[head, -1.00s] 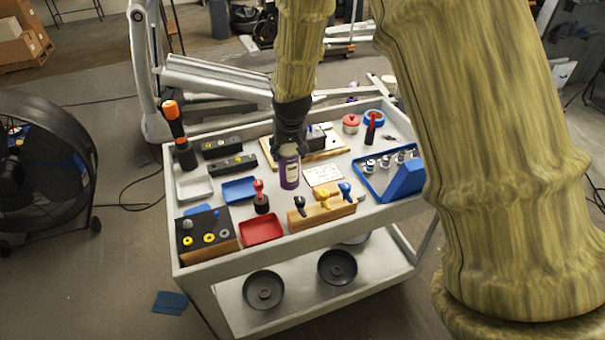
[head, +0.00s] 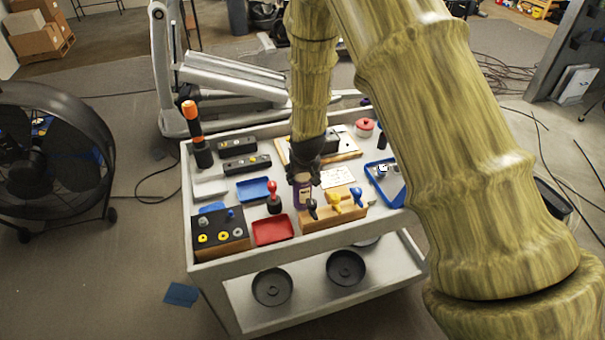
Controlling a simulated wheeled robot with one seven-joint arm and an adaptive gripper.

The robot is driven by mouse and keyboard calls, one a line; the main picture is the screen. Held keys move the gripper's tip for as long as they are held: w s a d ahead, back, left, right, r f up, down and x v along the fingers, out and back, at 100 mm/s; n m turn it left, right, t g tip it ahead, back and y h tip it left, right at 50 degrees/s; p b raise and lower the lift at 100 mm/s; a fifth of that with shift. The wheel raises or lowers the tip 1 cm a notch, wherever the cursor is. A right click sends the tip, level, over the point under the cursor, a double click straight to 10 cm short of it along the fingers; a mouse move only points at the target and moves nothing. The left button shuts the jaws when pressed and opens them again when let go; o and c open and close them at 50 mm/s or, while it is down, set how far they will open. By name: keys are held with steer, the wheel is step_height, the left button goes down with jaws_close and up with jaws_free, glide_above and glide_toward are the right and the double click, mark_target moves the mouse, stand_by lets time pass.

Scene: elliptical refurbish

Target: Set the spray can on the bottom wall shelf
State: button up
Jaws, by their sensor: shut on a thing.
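A purple spray can (head: 301,192) with a pale label stands upright over the cart top, behind a wooden block with coloured knobs. My gripper (head: 302,172) points down from above and is shut on the can's upper part, which the fingers hide. I cannot tell whether the can's base touches the cart top.
The grey cart (head: 205,228) is crowded: a wooden knob block (head: 325,214), a red tray (head: 272,231), a blue tray (head: 256,189) and a black-orange tool (head: 194,125). A fan (head: 50,150) stands at left.

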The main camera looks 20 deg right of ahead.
steer(key=shift+f, duration=0.2)
steer(key=o, duration=1.4)
